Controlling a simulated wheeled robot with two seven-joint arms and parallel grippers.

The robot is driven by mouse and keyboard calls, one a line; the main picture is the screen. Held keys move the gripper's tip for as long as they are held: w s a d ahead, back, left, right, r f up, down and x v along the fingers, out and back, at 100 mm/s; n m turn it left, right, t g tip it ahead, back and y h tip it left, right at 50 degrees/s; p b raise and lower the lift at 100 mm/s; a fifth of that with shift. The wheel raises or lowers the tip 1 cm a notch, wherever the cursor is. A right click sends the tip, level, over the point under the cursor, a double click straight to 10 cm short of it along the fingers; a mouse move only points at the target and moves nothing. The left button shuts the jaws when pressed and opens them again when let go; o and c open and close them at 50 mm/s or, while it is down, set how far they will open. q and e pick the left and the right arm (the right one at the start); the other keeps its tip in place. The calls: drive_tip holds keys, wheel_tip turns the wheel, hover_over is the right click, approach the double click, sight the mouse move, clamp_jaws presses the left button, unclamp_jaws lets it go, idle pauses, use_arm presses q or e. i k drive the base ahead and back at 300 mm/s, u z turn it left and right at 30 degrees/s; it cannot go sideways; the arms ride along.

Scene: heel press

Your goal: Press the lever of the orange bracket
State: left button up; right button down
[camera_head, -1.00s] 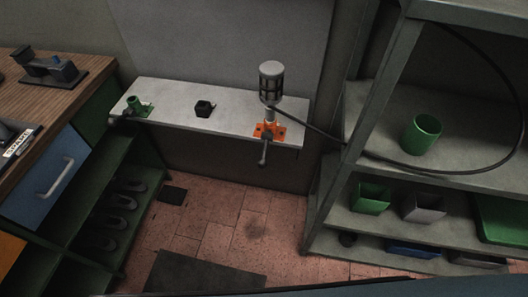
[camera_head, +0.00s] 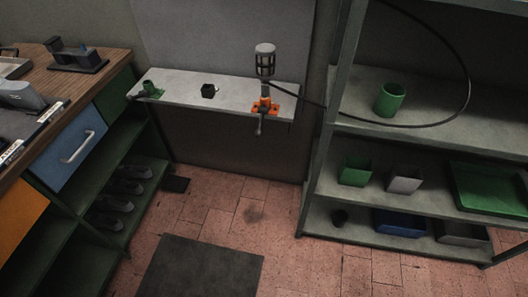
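The orange bracket (camera_head: 265,106) is fixed at the front right part of the narrow wall shelf (camera_head: 180,91). A grey caged cylinder (camera_head: 265,62) stands upright above it, with a black cable running off to the right. The dark lever (camera_head: 259,125) hangs from the bracket's front, below the shelf edge. A green bracket (camera_head: 148,90) sits at the shelf's left end. Neither of my grippers is in view.
A wooden-topped workbench (camera_head: 52,87) with drawers stands at left. A metal rack (camera_head: 425,131) with a green cup (camera_head: 390,99) and bins stands at right. The tiled floor between is open, with a dark mat (camera_head: 200,268).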

sight(258, 133)
drive_tip(key=u, duration=0.5)
drive_tip(key=i, duration=1.1)
